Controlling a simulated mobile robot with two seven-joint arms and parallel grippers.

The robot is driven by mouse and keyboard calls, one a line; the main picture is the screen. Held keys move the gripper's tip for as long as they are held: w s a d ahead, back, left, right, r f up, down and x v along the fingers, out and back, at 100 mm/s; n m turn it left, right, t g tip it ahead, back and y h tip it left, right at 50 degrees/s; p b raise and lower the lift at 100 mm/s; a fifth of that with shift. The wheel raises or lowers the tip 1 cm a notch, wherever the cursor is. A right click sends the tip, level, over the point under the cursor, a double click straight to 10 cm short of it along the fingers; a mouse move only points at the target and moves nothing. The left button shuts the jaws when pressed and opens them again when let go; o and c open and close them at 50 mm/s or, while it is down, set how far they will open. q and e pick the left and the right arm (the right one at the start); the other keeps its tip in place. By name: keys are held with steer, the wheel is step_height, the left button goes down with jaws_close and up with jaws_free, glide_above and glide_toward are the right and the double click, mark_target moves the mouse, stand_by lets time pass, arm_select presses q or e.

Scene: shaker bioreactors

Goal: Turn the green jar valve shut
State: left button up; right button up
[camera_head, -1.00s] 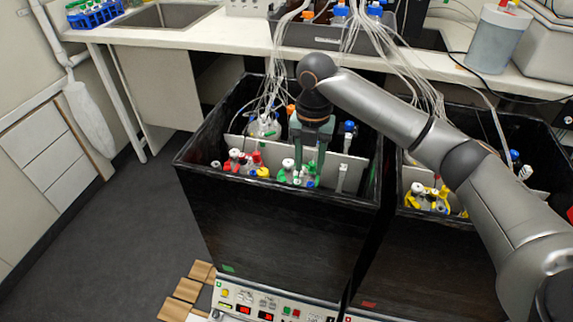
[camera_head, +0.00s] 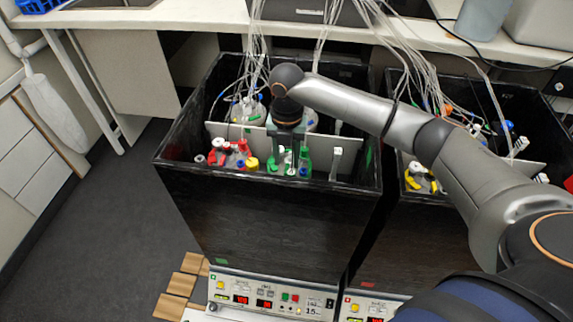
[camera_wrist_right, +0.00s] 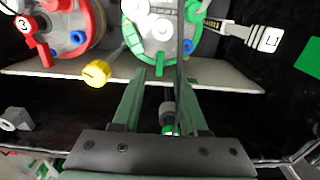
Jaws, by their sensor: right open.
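The green jar (camera_head: 304,160) stands in the left black box, and its green-rimmed lid (camera_wrist_right: 160,32) shows at the top of the right wrist view. A small grey and green valve-like piece (camera_wrist_right: 168,112) lies between the fingers in that view; I cannot tell how far it is turned. My right gripper (camera_head: 288,150) points down over the green jar, and its two green fingers (camera_wrist_right: 160,80) are apart on either side of this piece, with no clear grip on it. My left gripper is not in view.
A red jar (camera_head: 230,152) stands left of the green one, with a yellow valve (camera_wrist_right: 97,73) near it. The box's dark front wall (camera_head: 260,215) is close. Tubes (camera_head: 255,50) hang behind.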

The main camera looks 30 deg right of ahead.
steer(key=shift+f, duration=1.4)
steer(key=shift+c, duration=0.3)
jaws_close()
